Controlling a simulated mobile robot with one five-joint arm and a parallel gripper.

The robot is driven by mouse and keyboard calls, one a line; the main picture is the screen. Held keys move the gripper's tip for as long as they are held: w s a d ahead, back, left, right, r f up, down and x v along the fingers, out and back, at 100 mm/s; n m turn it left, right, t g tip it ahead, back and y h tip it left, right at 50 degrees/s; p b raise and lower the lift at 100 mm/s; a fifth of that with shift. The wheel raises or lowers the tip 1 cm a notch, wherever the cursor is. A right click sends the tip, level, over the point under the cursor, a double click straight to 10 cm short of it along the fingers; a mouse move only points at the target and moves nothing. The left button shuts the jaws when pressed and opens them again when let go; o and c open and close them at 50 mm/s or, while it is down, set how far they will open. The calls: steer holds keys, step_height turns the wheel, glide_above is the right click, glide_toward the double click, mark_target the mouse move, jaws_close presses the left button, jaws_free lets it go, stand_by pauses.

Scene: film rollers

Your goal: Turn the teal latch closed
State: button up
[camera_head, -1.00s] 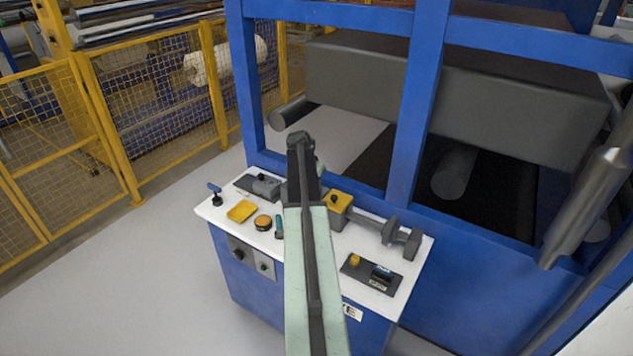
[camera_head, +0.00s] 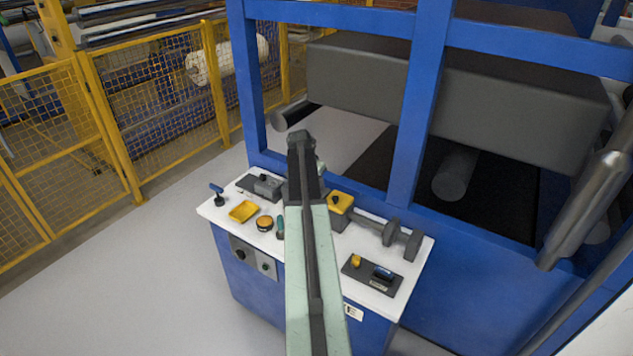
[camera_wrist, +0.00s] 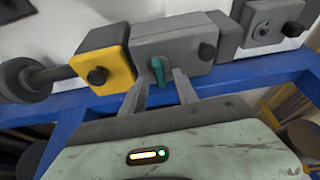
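The teal latch (camera_wrist: 159,72) is a small lever on the front of a grey block (camera_wrist: 176,44) in the wrist view. It stands close to upright, slightly tilted. My gripper (camera_wrist: 161,80) is open, with one finger on each side of the latch's lower end. A gap shows between the latch and each finger, and I cannot tell whether either touches it. In the head view my arm hides the latch and the gripper's fingers.
A yellow block (camera_wrist: 103,62) with a black knob adjoins the grey block. The bench (camera_head: 335,245) also holds a yellow tray (camera_head: 243,211), an orange-topped round item (camera_head: 265,223), a teal-handled item (camera_head: 280,228) and a dark switch panel (camera_head: 372,274). Blue frame posts (camera_head: 415,110) rise behind.

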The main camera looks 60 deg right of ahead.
steer(key=p+v, duration=0.5)
steer(key=v, duration=0.1)
steer(key=shift+r, duration=0.25)
steer(key=shift+a, duration=0.15)
